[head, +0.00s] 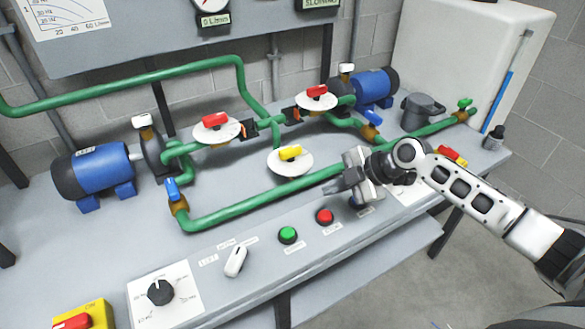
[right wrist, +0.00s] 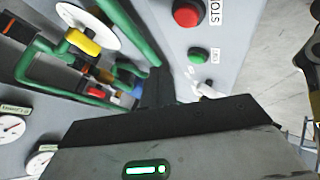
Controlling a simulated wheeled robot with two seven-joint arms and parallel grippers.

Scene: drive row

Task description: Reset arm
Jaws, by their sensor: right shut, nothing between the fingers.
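My right arm comes in from the right in the head view. My right gripper (head: 336,187) is shut and empty, above the bench near the lower green pipe and the red button (head: 325,216). In the right wrist view its dark fingers (right wrist: 156,88) are together, with the red button (right wrist: 187,13) and green button (right wrist: 198,54) beyond them. I cannot tell its exact height above the bench, but nothing is held. My left gripper is in neither view.
The bench (head: 240,205) carries green pipes, blue pumps (head: 98,170), a yellow-handled valve (head: 289,154) and red-handled valves. A white selector lever (head: 236,261) and black knob (head: 160,292) are on the front panel. A white tank (head: 450,60) stands behind at right. Floor shows at lower right.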

